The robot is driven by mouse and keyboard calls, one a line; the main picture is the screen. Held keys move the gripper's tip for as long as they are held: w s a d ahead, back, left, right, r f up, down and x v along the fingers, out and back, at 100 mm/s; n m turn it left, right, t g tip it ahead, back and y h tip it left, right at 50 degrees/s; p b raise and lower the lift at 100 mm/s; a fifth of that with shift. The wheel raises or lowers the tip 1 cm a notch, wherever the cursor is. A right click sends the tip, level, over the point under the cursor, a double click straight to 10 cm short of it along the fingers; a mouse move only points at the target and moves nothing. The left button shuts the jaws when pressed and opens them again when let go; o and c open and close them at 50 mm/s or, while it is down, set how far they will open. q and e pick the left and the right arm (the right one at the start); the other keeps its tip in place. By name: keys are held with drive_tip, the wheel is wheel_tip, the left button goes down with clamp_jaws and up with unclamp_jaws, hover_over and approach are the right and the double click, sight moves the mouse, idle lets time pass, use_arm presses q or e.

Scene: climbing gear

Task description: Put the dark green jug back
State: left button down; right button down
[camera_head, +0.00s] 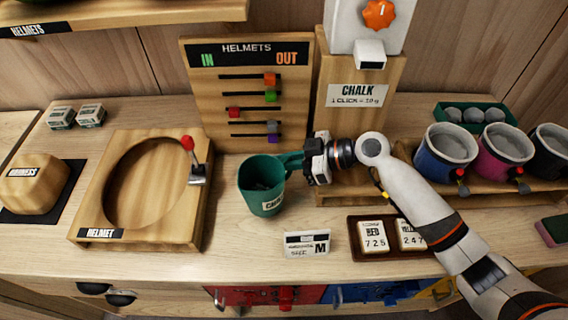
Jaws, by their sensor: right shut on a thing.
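The dark green jug (262,188) stands upright near the middle of the counter, with a partly hidden pale label on its front and a dark inside. I cannot tell if it touches the counter or hangs just above it. My right gripper (303,162) comes in from the right and is shut on the jug's handle (290,161). The handle is partly hidden by the gripper. My left gripper does not show.
The chalk dispenser (357,95) stands behind the gripper. A wooden rack at right holds blue (443,165), magenta (500,165) and black buckets. A helmet stand (90,215) with a red-knobbed lever is at left. A size card (307,244) and a number tray (360,253) lie in front.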

drive_tip(key=shift+f, duration=0.55)
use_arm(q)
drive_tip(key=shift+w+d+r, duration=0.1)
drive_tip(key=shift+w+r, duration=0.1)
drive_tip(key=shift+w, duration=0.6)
use_arm(e)
drive_tip(key=shift+f, duration=0.25)
drive_tip(key=c, duration=1.5)
unclamp_jaws()
drive_tip(key=shift+o, duration=0.2)
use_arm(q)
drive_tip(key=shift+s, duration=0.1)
use_arm(e)
drive_tip(key=shift+d, duration=0.1)
